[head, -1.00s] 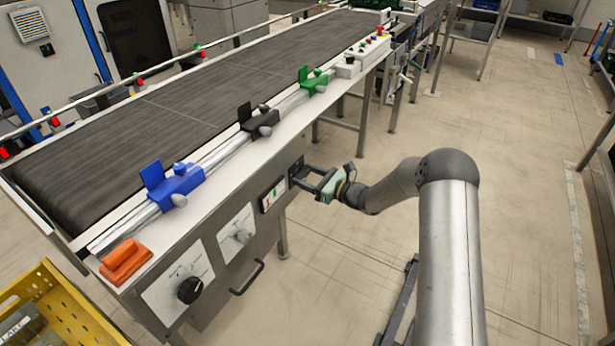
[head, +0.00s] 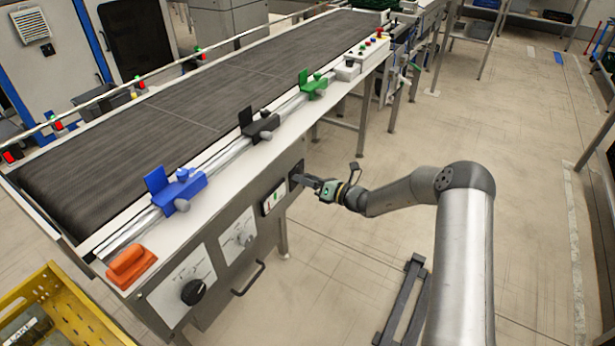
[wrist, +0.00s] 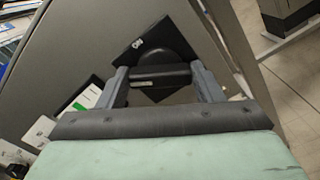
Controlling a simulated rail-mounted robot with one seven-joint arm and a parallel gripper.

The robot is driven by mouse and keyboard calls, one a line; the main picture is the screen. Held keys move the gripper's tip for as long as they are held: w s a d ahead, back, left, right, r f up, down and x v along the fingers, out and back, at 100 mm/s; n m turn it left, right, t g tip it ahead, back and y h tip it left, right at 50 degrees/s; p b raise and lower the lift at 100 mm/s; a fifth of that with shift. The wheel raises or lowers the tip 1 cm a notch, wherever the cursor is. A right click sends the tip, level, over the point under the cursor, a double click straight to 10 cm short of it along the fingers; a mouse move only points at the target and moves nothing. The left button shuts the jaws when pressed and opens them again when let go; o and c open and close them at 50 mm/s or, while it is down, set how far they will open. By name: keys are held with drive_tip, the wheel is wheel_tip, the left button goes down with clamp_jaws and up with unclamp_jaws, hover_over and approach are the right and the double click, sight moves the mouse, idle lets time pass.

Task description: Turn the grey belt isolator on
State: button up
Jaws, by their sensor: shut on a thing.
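The isolator is a dark square plate (head: 296,174) on the conveyor's side panel, right of the small screen. In the wrist view the plate (wrist: 128,48) sits at a slant, with a white mark like "ON" near its upper left corner. A dark grey bar handle (wrist: 160,76) stands out in front of its round hub. My gripper (head: 309,182) is at the plate. In the wrist view its fingers (wrist: 162,84) sit at the two ends of the bar, shut on it. The bar lies level in that view, turned relative to the plate. The plate's lower part is partly hidden.
The panel also carries a small screen (head: 273,195), a grey knob (head: 243,238), a black knob (head: 193,292) and a pull handle (head: 248,279). Blue (head: 176,190), black (head: 259,125) and green (head: 313,84) clamps line the rail above. The floor beside the arm is mostly clear.

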drive_tip(key=m+p, duration=0.3)
drive_tip(key=m, duration=0.7)
drive_tip(key=shift+f+m+p, duration=0.1)
drive_tip(key=shift+m+p, duration=0.2)
drive_tip(key=shift+m, duration=0.1)
idle(0.3)
drive_tip(key=o, duration=1)
drive_tip(key=shift+d, duration=0.1)
drive_tip(key=v, duration=1.7)
drive_tip(key=shift+d+b, duration=0.15)
drive_tip(key=shift+b, duration=0.2)
